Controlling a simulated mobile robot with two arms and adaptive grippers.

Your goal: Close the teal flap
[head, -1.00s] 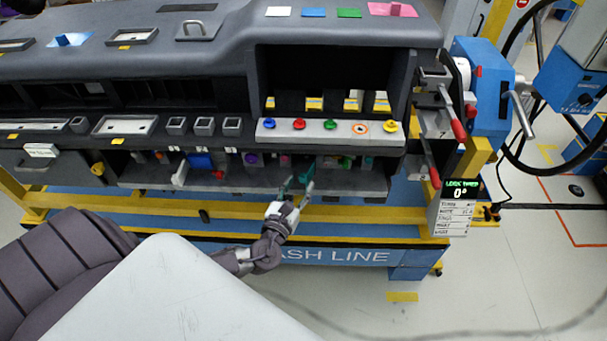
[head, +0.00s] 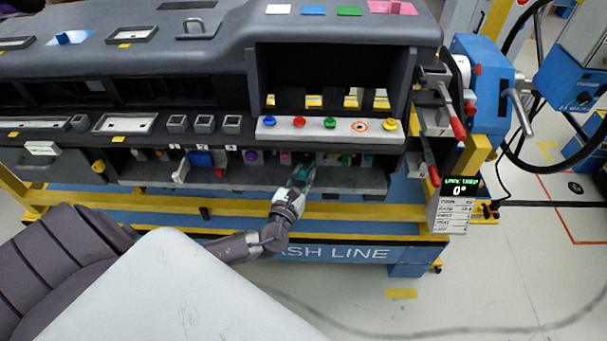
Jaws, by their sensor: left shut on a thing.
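The teal flap (head: 303,172) shows as a small teal piece in the open lower bay of the dashboard module, right of the middle. My left gripper (head: 298,184) reaches up into this bay from the front and is shut on the teal flap. The fingers cover part of the flap, so its hinge and exact angle cannot be told. My right gripper is not in view.
A shelf with coloured knobs (head: 330,123) runs just above the bay. The bay's front lip (head: 240,187) and a yellow rail (head: 350,212) lie close to my left arm. Red-handled clamps (head: 457,129) stand at the right end.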

